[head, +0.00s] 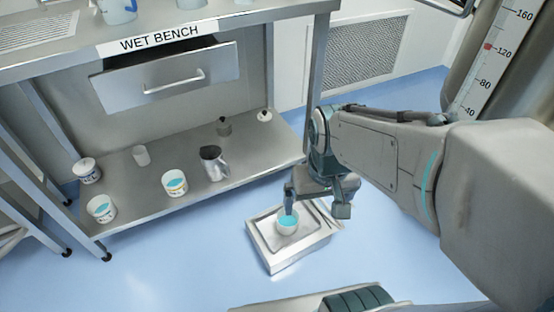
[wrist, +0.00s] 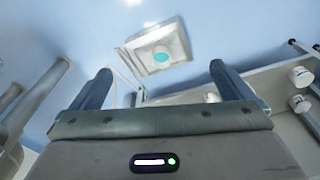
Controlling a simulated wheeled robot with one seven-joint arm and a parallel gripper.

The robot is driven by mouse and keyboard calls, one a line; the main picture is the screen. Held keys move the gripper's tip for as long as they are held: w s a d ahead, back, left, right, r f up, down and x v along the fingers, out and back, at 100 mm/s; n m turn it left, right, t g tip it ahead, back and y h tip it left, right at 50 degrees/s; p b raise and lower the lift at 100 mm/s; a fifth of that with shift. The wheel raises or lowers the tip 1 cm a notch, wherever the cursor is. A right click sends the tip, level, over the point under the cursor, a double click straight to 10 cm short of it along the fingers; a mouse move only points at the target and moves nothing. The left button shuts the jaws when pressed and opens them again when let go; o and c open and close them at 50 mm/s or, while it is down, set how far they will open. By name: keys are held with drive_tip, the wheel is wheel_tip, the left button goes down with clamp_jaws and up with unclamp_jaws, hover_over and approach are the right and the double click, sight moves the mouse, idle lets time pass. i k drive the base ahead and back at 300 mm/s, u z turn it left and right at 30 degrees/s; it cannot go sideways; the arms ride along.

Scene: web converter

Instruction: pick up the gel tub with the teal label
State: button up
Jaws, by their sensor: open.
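A small white tub (head: 287,228) with a teal top sits on a low metal box (head: 283,259) on the floor. In the wrist view the teal top (wrist: 162,59) shows between the fingers but beyond their tips. No label can be read on this tub. My gripper (head: 316,208) is open and empty, above and apart from the tub; one finger overlaps its edge in the head view.
A bench leg (head: 318,75) stands near my arm. Blue floor (head: 190,265) is clear left of the metal box.

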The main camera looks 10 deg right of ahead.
sight(102, 207)
drive_tip(key=z, duration=0.05)
drive_tip(key=k, duration=0.15)
drive_tip(key=u, duration=0.05)
drive_tip(key=i, duration=0.15)
drive_tip(key=u, duration=2.05)
drive_tip(key=k, duration=0.55)
drive_tip(key=u, duration=0.7)
drive_tip(key=i, duration=1.05)
drive_tip(key=z, duration=1)
drive_tip(key=i, duration=0.7)
drive_tip(key=z, duration=0.95)
